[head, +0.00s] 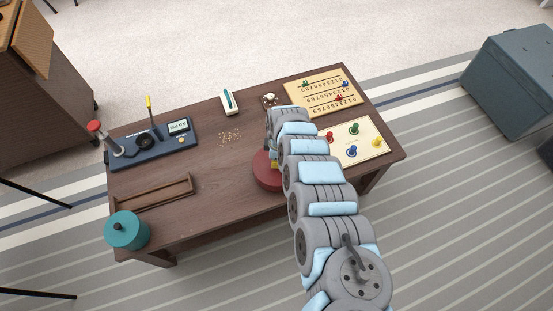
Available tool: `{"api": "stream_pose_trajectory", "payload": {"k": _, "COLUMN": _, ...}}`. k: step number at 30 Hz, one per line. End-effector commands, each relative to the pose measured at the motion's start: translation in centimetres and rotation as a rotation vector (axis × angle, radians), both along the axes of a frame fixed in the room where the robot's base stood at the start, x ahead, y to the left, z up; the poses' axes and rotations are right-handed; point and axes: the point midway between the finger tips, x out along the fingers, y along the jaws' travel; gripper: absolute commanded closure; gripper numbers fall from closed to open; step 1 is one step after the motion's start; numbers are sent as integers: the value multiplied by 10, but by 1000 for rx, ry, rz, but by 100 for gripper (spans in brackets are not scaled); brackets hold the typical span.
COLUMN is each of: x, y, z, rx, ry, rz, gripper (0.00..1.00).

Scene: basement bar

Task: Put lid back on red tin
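A round dark red tin (264,178) stands near the middle of the wooden table, partly hidden by my arm. I cannot tell whether its top is open or covered, and no separate red lid can be made out. A small yellow patch shows at its upper edge, partly covered by my arm. My gripper (270,150) is at the far end of the arm, over or just behind the red tin. Its fingers are mostly hidden and small, so I cannot tell whether they hold anything.
A teal lidded tin (127,231) stands at the table's (222,203) front left corner. A wooden rack (153,192), blue device (150,146), white-and-teal item (229,102), number board (320,98) and peg card (360,140) surround the middle. Small crumbs lie left of my gripper.

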Motion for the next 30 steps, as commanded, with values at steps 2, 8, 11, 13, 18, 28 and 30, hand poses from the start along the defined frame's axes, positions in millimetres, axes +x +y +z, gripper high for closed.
{"api": "stream_pose_trajectory", "payload": {"k": 2, "x": 0, "y": 0, "z": 0, "rx": 0, "ry": 0, "rz": 0, "gripper": 100}}
{"api": "stream_pose_trajectory", "payload": {"k": 8, "x": 0, "y": 0, "z": 0, "rx": 0, "ry": 0, "rz": 0, "gripper": 100}}
{"api": "stream_pose_trajectory", "payload": {"k": 11, "x": 0, "y": 0, "z": 0, "rx": 0, "ry": 0, "rz": 0, "gripper": 100}}
{"api": "stream_pose_trajectory", "payload": {"k": 13, "x": 0, "y": 0, "z": 0, "rx": 0, "ry": 0, "rz": 1, "gripper": 100}}
{"api": "stream_pose_trajectory", "payload": {"k": 18, "x": 0, "y": 0, "z": 0, "rx": 0, "ry": 0, "rz": 0, "gripper": 100}}
{"api": "stream_pose_trajectory", "payload": {"k": 28, "x": 0, "y": 0, "z": 0, "rx": 0, "ry": 0, "rz": 0, "gripper": 75}}
{"api": "stream_pose_trajectory", "payload": {"k": 30, "x": 0, "y": 0, "z": 0, "rx": 0, "ry": 0, "rz": 0, "gripper": 56}}
